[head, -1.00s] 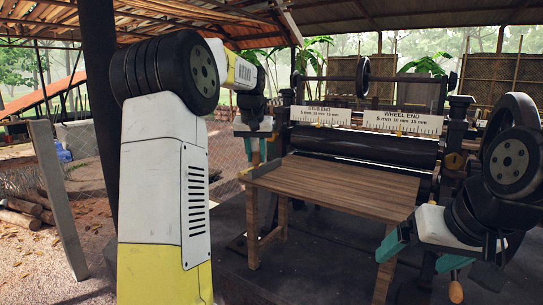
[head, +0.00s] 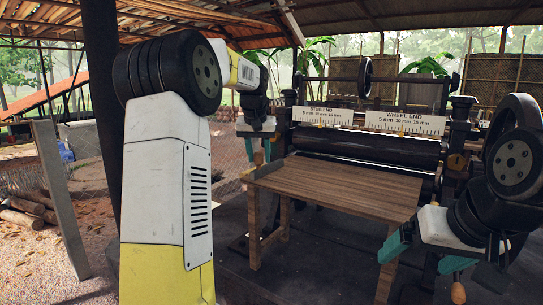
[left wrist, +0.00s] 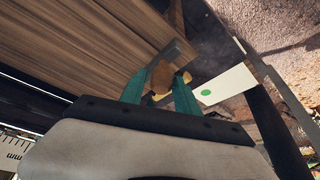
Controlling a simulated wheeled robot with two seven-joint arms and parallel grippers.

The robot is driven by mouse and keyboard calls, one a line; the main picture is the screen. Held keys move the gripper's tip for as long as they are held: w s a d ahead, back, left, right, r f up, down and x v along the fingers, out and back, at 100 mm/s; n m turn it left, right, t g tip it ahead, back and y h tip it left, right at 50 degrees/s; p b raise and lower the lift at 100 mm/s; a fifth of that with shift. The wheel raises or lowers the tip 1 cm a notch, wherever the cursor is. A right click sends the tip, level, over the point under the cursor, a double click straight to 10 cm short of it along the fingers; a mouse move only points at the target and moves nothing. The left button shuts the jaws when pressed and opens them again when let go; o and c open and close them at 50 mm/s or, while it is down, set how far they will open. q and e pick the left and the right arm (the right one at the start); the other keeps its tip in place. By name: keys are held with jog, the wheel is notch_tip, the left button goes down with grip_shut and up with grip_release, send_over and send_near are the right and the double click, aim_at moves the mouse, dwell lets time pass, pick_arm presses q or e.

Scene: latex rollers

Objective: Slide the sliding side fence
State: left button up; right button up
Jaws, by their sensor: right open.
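The side fence appears to be the small dark grey block (head: 267,169) at the far left corner of the wooden table (head: 335,186). It also shows in the left wrist view (left wrist: 178,52), with a rounded wooden knob (left wrist: 160,80) beside it. My left gripper (head: 258,150) is at this corner, just above and behind the block. In the left wrist view its teal fingers (left wrist: 160,86) stand apart on either side of the knob, with gaps visible; contact cannot be told. My right gripper (head: 426,254) is open and empty, off the table's front right corner.
A wooden handle (head: 458,292) is below my right gripper. A dark post (head: 100,80) stands left. The tabletop is bare.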

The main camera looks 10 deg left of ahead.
pick_arm(q)
jog(key=shift+o, duration=0.6)
jog(key=v, duration=0.7)
jog(key=shift+r, duration=0.4)
jog(key=shift+s, duration=0.2)
